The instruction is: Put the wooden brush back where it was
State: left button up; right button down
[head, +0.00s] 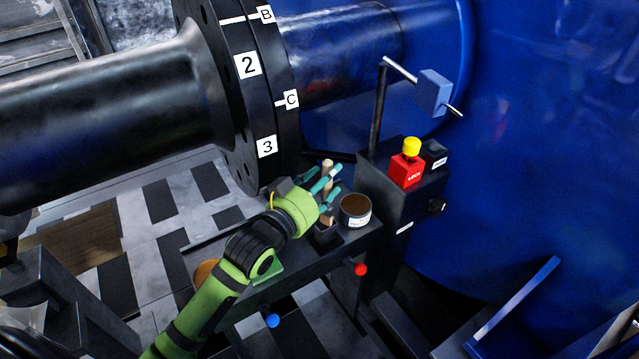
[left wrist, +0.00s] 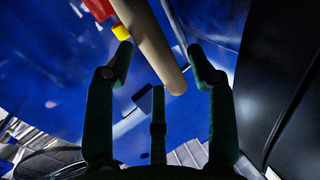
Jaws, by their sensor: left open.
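The wooden brush (head: 327,166) shows its pale round handle upright at my left gripper. A lower wooden part (head: 328,219) shows beneath the fingers, just above a small dark holder (head: 325,237) on the bench; whether it sits inside cannot be told. My left gripper (head: 325,187) is open, with its teal fingers around or close beside the handle. In the left wrist view the handle (left wrist: 153,45) runs between the spread fingertips, with gaps visible on both sides. The gripper hides the brush's middle. My right gripper is not in view.
A tin of brown paste (head: 355,209) stands just right of the holder on the dark bench. Behind it is a black box with a red and yellow button (head: 407,163) and a post. The big black flange (head: 245,110) overhangs at the left.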

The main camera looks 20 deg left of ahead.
pick_arm(q)
jog(key=v, duration=1.2)
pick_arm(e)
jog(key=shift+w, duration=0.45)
pick_arm(q)
jog(key=shift+r, duration=0.15)
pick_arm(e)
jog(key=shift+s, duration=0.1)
